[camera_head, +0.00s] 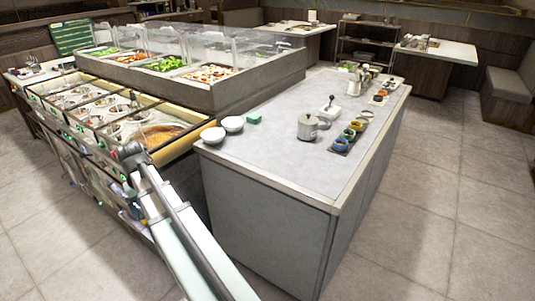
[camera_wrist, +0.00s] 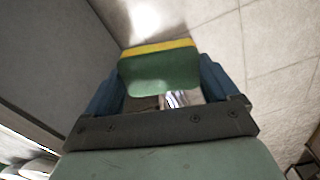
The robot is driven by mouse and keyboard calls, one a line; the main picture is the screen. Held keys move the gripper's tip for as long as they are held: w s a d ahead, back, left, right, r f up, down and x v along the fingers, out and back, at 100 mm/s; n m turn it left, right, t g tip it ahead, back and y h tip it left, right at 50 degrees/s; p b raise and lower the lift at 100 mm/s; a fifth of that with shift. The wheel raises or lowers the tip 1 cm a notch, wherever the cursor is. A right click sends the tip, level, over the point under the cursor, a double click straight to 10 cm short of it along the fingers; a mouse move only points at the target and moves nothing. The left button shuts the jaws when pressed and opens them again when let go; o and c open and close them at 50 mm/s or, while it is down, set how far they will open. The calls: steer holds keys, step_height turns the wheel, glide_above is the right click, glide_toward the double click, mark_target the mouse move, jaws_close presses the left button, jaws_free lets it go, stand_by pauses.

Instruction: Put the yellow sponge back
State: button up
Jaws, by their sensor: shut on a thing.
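The yellow sponge (camera_wrist: 160,46) shows in the wrist view as a block with a thin yellow layer and a broad green layer facing the camera. My gripper (camera_wrist: 160,78) is shut on it, with a blue finger at each side. Behind the sponge are floor tiles and a grey panel, so it is held out in the air. In the camera_head view my arm reaches up to the left counter's front; the sponge cannot be made out there.
The grey island (camera_head: 270,150) carries two white bowls (camera_head: 213,134), a small green block (camera_head: 253,118), a lidded pot (camera_head: 307,127) and several small sauce cups (camera_head: 349,133). The left counter (camera_head: 185,150) holds wells of food.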

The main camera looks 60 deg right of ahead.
steer(key=s+d+r+m, duration=0.4)
steer(key=s+d, duration=0.1)
steer(key=d, duration=1.3)
steer(key=s+d+r+m, duration=0.3)
steer(key=s+d+m, duration=0.1)
steer(key=d, duration=1.3)
steer(key=s+d+r+m, duration=0.3)
steer(key=s+d+r, duration=0.15)
steer(key=d, duration=1.35)
steer(key=shift+s+a+f+m, duration=0.1)
steer(key=shift+f+m, duration=0.55)
steer(key=shift+f, duration=1.05)
steer(key=shift+s+a+f+m, duration=0.1)
steer(key=shift+f+m, duration=0.5)
steer(key=shift+f, duration=1.15)
steer(key=shift+f+m, duration=0.65)
steer(key=shift+f, duration=1.05)
steer(key=shift+f, duration=0.15)
steer(key=o, duration=0.8)
steer(key=shift+c, duration=0.2)
